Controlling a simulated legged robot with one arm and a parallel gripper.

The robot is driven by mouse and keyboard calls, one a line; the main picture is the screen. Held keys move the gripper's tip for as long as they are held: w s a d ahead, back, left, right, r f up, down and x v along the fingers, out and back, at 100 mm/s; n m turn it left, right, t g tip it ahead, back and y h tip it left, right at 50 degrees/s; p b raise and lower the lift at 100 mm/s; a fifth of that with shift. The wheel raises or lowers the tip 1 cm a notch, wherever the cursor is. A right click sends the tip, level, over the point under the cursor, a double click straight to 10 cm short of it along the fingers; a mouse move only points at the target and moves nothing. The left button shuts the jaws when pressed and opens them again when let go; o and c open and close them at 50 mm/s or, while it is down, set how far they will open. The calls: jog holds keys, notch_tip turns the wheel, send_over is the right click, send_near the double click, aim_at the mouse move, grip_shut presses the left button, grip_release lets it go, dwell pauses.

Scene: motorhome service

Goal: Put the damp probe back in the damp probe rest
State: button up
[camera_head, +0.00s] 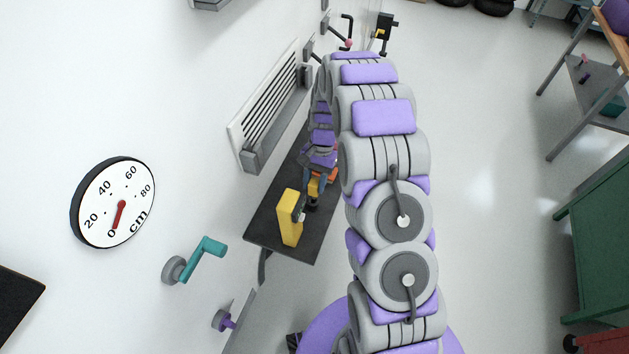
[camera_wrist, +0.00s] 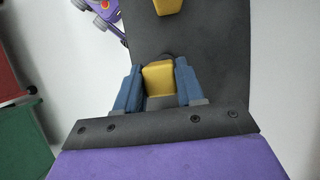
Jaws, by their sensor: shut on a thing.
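My gripper (camera_wrist: 157,68) has blue fingers and is shut on a yellow blocky piece, which I take to be the damp probe (camera_wrist: 158,82). In the head view my gripper (camera_head: 316,179) is low over the dark wall shelf (camera_head: 272,236), with the yellow probe (camera_head: 313,188) between its fingers. I cannot tell whether the probe touches the shelf. A taller yellow block (camera_head: 290,218) stands near the shelf's near end, apart from my gripper. A yellow piece (camera_wrist: 167,6) at the top of the wrist view may be that block. I cannot make out the damp probe rest for certain.
A louvred vent (camera_head: 270,105) is on the wall above the shelf. A round cm gauge (camera_head: 114,202) and a teal crank (camera_head: 205,253) are on the wall at left. An orange object (camera_head: 327,175) lies by my gripper. Open floor (camera_head: 485,190) is at right, beside a green cabinet (camera_head: 595,225).

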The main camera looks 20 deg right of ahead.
aim_at(314, 191)
jog(key=shift+d, duration=0.6)
jog(key=shift+a, duration=1)
jog(key=shift+d, duration=0.4)
jog(key=shift+d+f, duration=0.1)
jog(key=shift+f, duration=0.15)
jog(key=shift+f, duration=0.1)
jog(key=shift+a+f, duration=0.35)
jog(key=shift+f, duration=0.1)
jog(key=shift+d+f, duration=0.25)
jog(key=shift+f, duration=0.3)
jog(key=shift+a+f, duration=0.1)
jog(key=shift+f, duration=0.8)
jog(key=o, duration=1.2)
